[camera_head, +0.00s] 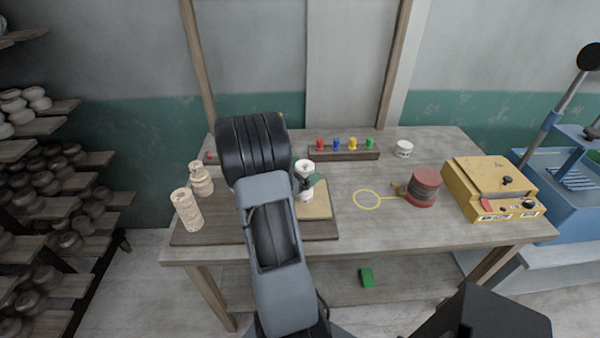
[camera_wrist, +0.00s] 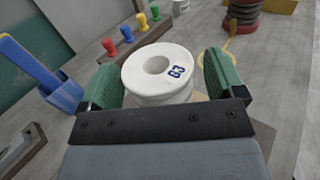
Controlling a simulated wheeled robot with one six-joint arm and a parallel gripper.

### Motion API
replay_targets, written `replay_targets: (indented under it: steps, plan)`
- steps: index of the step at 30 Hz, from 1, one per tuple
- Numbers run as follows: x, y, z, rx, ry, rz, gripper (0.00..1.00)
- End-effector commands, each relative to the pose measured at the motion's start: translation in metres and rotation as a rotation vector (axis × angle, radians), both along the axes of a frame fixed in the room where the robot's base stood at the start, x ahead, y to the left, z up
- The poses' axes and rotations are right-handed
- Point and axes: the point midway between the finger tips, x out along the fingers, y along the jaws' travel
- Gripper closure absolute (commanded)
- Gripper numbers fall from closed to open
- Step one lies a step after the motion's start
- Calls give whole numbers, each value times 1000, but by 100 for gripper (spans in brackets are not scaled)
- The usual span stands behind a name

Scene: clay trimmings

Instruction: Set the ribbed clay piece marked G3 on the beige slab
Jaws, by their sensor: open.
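A pale ribbed clay piece (camera_wrist: 148,68) stands between my gripper's green fingers in the wrist view. Its round top has a central hole and a small dark blue marking, too small to read surely. In the head view the piece (camera_head: 305,190) shows upright over the beige slab (camera_head: 317,211); I cannot tell for sure whether its base touches. My gripper (camera_wrist: 158,64) is open around the piece, with a finger at either side. My own arm covers part of the slab in the head view.
Two other pale clay pieces, one taller (camera_head: 187,211) and one shorter (camera_head: 201,181), stand left on the dark board (camera_head: 205,238). A rack of coloured pegs (camera_head: 343,153), a white jar (camera_head: 404,149), a red-ended spool (camera_head: 423,188) and a yellow box (camera_head: 490,187) are further right.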

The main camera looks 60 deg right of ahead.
Motion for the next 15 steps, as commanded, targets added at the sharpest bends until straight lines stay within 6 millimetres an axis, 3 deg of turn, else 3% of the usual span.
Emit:
replay_targets:
  steps: [5, 15]
  plan:
    - [5, 11, 2, 0, 0, 4, 12]
    - [24, 74, 2, -1, -1, 5, 12]
